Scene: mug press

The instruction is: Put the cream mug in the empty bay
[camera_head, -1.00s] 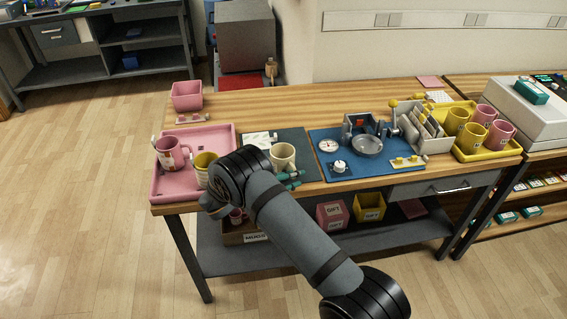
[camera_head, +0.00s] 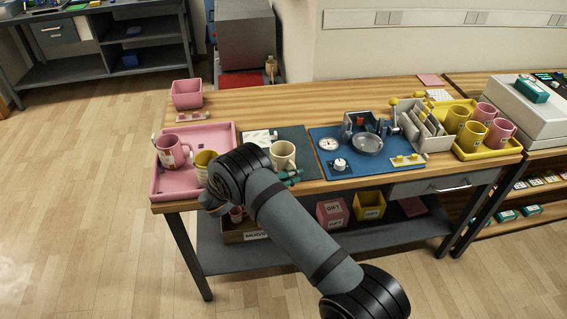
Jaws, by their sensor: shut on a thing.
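The fingertip contact is mostly hidden by my arm. I cannot tell whether the mug's base touches the mat. I cannot make out which place is the empty bay.
The blue mat (camera_head: 325,160) carries a round grey plate (camera_head: 367,145), a dial and a knob. A yellow tray (camera_head: 509,149) at the right holds several pink and yellow mugs. A pink bin (camera_head: 187,94) stands behind the pink tray. A white card lies on the dark mat.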

